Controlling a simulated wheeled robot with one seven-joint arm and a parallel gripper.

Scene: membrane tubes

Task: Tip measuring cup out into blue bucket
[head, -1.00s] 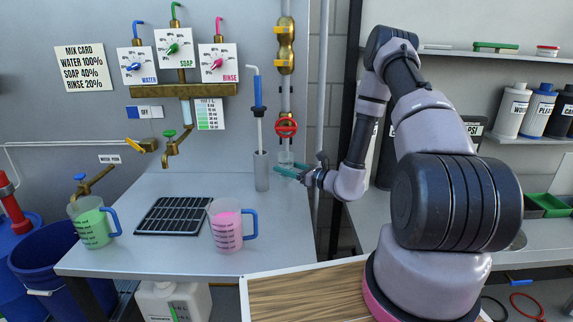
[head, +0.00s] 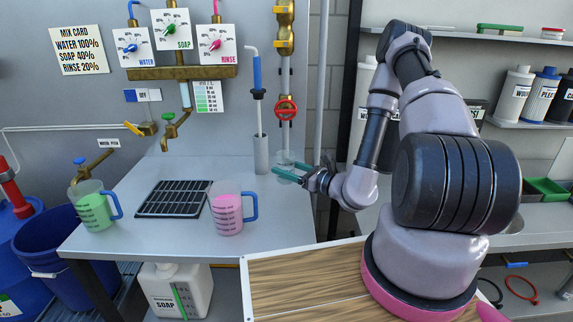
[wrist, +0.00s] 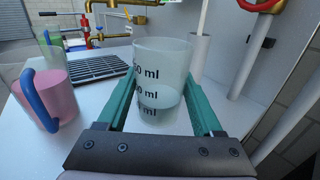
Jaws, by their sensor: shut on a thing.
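My gripper (wrist: 160,110) is shut on a small clear measuring cup (wrist: 162,62) with black ml marks. The cup is upright between the teal fingers. A level line shows partway up it, but I cannot tell clearly what is inside. In the head view my gripper (head: 293,174) holds the cup (head: 284,160) at the right side of the grey table, near the red valve wheel. The dark blue bucket (head: 55,245) stands low at the far left, beyond the table's left edge. Its inside is mostly hidden.
A jug of green liquid (head: 92,208) and a jug of pink liquid (head: 227,210) stand on the table (head: 130,248), either side of a black drain grate (head: 172,199). A grey cylinder (head: 261,155) stands near the cup. Brass taps (head: 170,135) jut from the wall.

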